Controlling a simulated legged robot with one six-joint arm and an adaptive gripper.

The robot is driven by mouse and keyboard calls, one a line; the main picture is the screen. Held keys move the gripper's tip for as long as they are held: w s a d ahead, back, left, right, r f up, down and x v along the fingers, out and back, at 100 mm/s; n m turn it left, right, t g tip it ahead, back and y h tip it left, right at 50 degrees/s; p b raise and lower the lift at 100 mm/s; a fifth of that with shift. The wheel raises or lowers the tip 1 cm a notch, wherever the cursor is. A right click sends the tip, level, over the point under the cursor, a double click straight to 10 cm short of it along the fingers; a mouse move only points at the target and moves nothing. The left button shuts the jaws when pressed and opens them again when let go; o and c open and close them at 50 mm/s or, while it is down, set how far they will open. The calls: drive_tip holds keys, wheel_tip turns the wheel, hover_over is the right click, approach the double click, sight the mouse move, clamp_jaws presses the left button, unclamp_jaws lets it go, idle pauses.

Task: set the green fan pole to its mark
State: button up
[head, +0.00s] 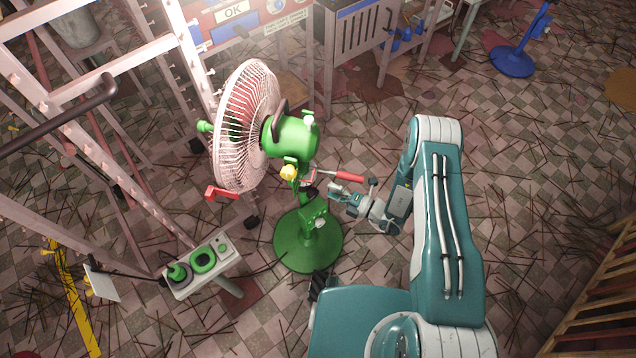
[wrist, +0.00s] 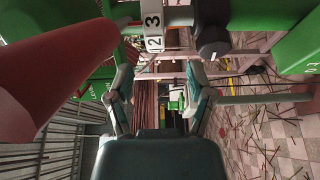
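The green fan (head: 292,136) stands upright, with a pale round cage at left and a round green base (head: 300,250) on the floor. Its green pole (head: 305,200) is short, with a yellow knob (head: 288,172) near the top. A red handle (head: 346,176) sticks out to the right. My gripper (head: 338,192) is right of the pole, just below the red handle. In the wrist view my gripper (wrist: 160,82) has its fingers apart with nothing between them. A white number plate (wrist: 153,32) showing 2 and 3 is beyond the fingertips; the red handle (wrist: 60,80) looms at left.
A control box (head: 203,262) with green buttons stands left of the base. A pale metal rack (head: 120,60) fills the left side. A blue stand (head: 513,60) is far right, and a wooden slatted thing (head: 600,300) is lower right. Thin sticks litter the open tiled floor.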

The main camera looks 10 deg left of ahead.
drive_tip(key=v, duration=0.4)
drive_tip(key=shift+s+d, duration=0.15)
drive_tip(key=shift+d, duration=0.2)
